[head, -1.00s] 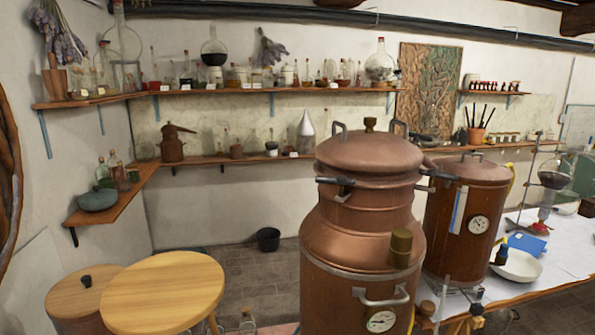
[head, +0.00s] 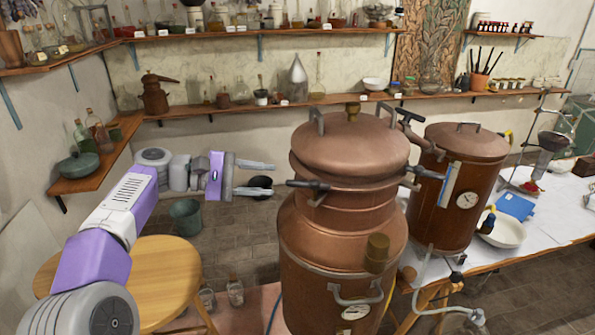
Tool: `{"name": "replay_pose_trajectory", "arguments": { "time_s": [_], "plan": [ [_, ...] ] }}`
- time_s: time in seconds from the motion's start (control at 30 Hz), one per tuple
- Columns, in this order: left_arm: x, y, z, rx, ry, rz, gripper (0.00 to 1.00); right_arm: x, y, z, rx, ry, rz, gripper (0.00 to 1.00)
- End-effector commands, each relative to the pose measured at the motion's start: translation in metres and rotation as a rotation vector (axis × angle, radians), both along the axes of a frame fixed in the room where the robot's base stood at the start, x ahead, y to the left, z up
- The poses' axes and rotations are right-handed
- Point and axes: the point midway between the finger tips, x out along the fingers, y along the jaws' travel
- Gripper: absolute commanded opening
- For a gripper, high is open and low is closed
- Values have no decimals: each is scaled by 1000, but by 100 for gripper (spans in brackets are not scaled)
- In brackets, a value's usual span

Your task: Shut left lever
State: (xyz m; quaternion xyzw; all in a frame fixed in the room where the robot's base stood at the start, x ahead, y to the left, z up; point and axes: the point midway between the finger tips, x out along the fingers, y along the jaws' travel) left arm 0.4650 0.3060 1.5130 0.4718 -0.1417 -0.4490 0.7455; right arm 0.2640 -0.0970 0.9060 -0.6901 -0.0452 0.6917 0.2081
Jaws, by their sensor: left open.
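The large copper still (head: 345,240) stands in the middle of the head view, with its domed lid (head: 350,145) on. Its left lever (head: 308,185), with a dark handle, sticks out to the left from the neck below the lid. A similar right lever (head: 425,172) is on the opposite side. My left gripper (head: 274,179) comes in from the left, open and empty. My right gripper is not in view.
A round wooden stool (head: 160,275) is at lower left beneath my left arm. Wall shelves (head: 225,108) hold glassware.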

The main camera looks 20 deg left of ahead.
Motion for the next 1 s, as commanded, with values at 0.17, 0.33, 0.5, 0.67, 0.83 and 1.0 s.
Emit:
{"name": "replay_pose_trajectory", "arguments": {
  "time_s": [0.17,0.33,0.5,0.67,0.83,1.0],
  "plan": [
    [14,-22,-6,-1,2,-5,42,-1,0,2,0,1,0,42],
    [29,-43,-12,-1,4,-3,42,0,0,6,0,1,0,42],
    [38,-55,-15,0,2,-2,42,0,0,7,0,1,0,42],
    [39,-57,-17,1,2,-1,42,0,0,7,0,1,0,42],
    [39,-57,-17,1,2,0,39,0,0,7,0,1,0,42],
    [39,-56,-17,1,2,0,13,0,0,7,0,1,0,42]
  ]
}}
